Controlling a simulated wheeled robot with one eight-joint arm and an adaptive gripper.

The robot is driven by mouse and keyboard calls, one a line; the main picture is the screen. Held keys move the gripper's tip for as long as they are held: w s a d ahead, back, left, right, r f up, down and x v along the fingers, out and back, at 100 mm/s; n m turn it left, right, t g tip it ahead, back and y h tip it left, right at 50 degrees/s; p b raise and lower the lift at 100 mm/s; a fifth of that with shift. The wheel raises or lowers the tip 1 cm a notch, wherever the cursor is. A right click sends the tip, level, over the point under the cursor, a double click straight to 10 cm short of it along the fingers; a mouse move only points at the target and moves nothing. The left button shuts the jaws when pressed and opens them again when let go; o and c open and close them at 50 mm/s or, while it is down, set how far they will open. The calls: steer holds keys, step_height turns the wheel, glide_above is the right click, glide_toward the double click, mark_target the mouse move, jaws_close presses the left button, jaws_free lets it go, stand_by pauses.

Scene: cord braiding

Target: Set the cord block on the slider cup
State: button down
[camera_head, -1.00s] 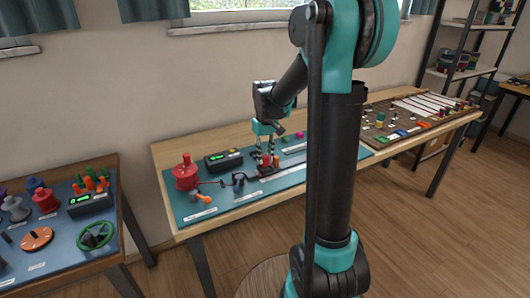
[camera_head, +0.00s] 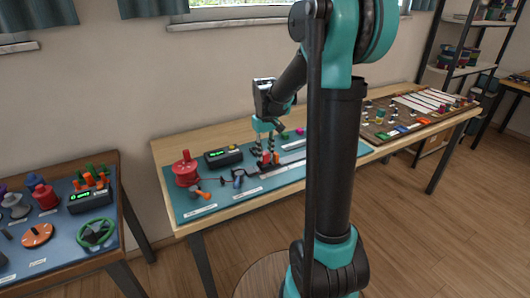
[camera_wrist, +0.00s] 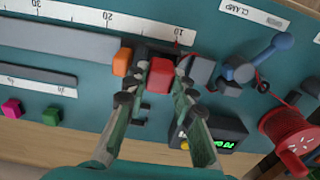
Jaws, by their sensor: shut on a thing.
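The cord block, a small red block (camera_wrist: 160,76), sits between my fingertips in the wrist view. My gripper (camera_wrist: 161,84) points down and is shut on it. The head view shows my gripper (camera_head: 266,153) over the middle of the teal work mat. A dark piece (camera_wrist: 152,50), perhaps the slider cup, shows at the block's far edge, beside the ruler scale. The block and fingers hide most of it, and I cannot tell whether the block rests on it. A thin red cord shows close to the block.
An orange block (camera_wrist: 122,62) stands just left of the red block. A grey clamp with a blue lever (camera_wrist: 274,48) and a red cord reel (camera_wrist: 290,135) are to the right. A display box (camera_wrist: 225,132) is close to my right finger. Pink and green cubes lie at left.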

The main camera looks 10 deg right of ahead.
steer(key=shift+f, duration=0.5)
steer(key=shift+f, duration=0.35)
steer(key=c, duration=1.2)
jaws_free()
steer(key=shift+r, duration=3.95)
steer(key=s+d+f+m+t, duration=0.1)
steer(key=s+f, duration=0.3)
steer(key=s, duration=0.3)
steer(key=s+d+f+m+t, duration=0.1)
steer(key=s+f, duration=0.3)
steer(key=s, duration=0.3)
steer(key=s+d+f+m+t, duration=0.1)
steer(key=s+f, duration=0.3)
steer(key=s, duration=0.4)
steer(key=shift+d+f+m+t, duration=0.25)
steer(key=shift+d+m+t, duration=0.05)
steer(key=shift+d+t, duration=0.3)
